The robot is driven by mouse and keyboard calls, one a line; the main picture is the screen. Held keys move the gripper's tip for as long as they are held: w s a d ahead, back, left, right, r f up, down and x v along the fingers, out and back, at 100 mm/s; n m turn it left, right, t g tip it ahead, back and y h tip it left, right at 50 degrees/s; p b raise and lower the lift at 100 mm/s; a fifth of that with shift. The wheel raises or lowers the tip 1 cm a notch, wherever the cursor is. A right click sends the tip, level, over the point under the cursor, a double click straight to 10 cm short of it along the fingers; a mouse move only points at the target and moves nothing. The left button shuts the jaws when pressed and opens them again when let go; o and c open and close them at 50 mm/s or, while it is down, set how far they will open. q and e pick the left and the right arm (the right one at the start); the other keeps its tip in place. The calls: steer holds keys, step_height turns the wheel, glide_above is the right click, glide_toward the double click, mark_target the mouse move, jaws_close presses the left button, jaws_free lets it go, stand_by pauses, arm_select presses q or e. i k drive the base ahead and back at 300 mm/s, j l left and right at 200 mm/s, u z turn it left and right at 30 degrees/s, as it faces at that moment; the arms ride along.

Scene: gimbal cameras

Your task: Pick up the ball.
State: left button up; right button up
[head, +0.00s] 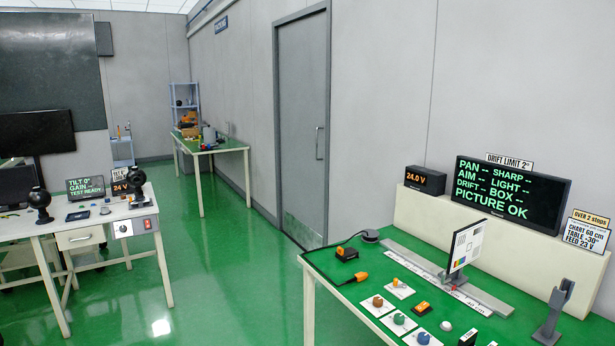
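I cannot tell for sure which thing is the ball. A small white round thing (446,326) lies on the green top of the right table (330,268), near its front edge; it is too small to tell whether it is a full ball. On the left desk (85,226) stand two black ball-shaped camera heads, one at the left (39,198) and one at the right (136,180). Neither of my grippers shows in the head view.
The right table holds knobs on white cards (398,320), a test chart panel (466,245) on a grey rail, a grey forked stand (552,312) and a black display (510,193). Green floor (225,270) lies clear between the tables. A closed grey door (302,125) stands behind.

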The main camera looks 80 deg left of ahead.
mark_target(40, 199)
steer(key=u, duration=4.25)
